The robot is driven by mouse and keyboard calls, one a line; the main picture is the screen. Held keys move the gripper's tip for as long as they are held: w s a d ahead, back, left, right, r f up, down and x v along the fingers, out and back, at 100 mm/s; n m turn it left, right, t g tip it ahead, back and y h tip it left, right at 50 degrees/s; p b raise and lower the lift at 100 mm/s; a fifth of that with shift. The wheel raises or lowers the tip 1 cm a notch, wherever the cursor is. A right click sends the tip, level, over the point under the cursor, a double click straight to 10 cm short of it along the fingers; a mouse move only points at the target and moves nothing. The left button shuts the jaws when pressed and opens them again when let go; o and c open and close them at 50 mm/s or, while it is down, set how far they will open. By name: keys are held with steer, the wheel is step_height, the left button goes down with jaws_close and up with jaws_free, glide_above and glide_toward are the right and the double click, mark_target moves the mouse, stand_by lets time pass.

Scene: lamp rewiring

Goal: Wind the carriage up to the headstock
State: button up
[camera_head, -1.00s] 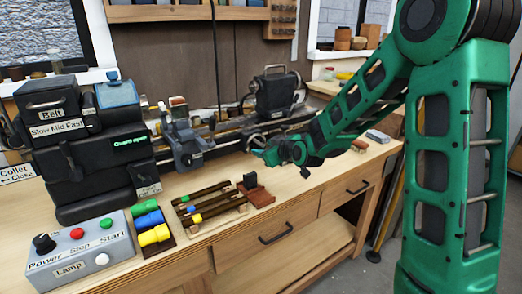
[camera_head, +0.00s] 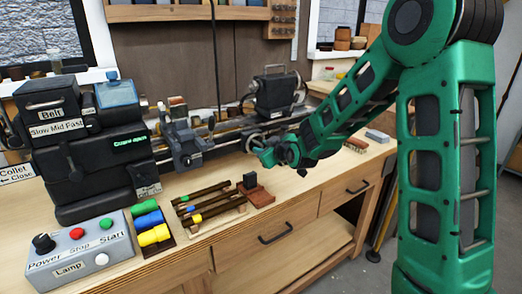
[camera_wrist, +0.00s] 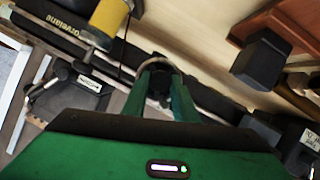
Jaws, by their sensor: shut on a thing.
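The headstock (camera_head: 90,165) is the black block at the left end of the lathe, with Belt and Slow Mid Fast labels. The grey carriage (camera_head: 186,145) sits on the bed just right of it, with a small gap between them. A handwheel (camera_head: 252,141) is at the bed's front, right of the carriage. My gripper (camera_head: 264,153) is at this wheel, shut on what appears to be its handle. In the wrist view my gripper (camera_wrist: 161,88) has its fingers close together by a curved pale rim (camera_wrist: 160,60). The held part is mostly hidden.
The tailstock (camera_head: 277,92) stands behind my gripper. In front lie a rack of dark rods (camera_head: 210,202), a black block on a brown base (camera_head: 251,182), coloured pieces (camera_head: 150,226) and a grey control box (camera_head: 80,250). A brown block (camera_head: 356,144) lies to the right.

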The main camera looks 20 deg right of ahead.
steer(key=shift+f+n, duration=0.1)
steer(key=shift+n, duration=0.2)
steer(key=o, duration=1)
steer(key=shift+o, duration=0.2)
steer(key=shift+s, duration=0.15)
steer(key=v, duration=1)
steer(key=shift+s, duration=0.25)
steer(key=shift+a, duration=0.1)
